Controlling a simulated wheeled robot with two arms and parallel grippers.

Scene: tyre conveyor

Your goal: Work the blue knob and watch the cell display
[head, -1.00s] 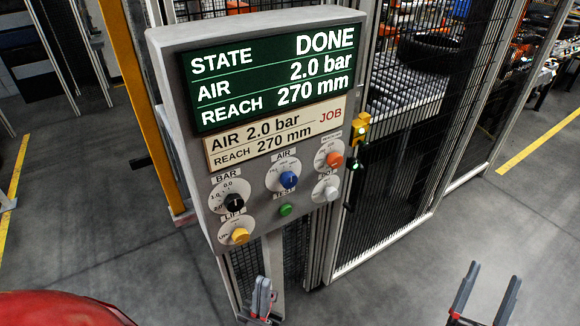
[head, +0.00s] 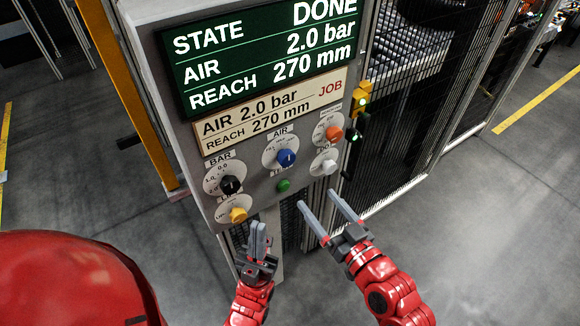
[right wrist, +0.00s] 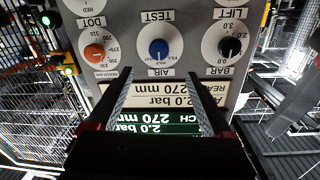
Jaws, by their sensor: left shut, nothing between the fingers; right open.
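The blue knob (head: 286,158) sits under the AIR label on the grey panel (head: 150,60). It also shows upside down in the right wrist view (right wrist: 159,50). The green cell display (head: 270,55) reads STATE DONE, AIR 2.0 bar, REACH 270 mm. The cream job card (head: 272,108) below it reads AIR 2.0 bar, REACH 270 mm. My right gripper (head: 317,197) is open and empty, below and right of the blue knob in the head view, apart from it. My left gripper (head: 258,228) is shut and empty below the panel's lower edge.
Around the blue knob are a black knob (head: 230,184), an orange knob (head: 334,133), a white knob (head: 329,167), a yellow knob (head: 238,215) and a green button (head: 283,185). A mesh fence (head: 400,130) stands right of the panel. Bare floor (head: 480,220) lies right.

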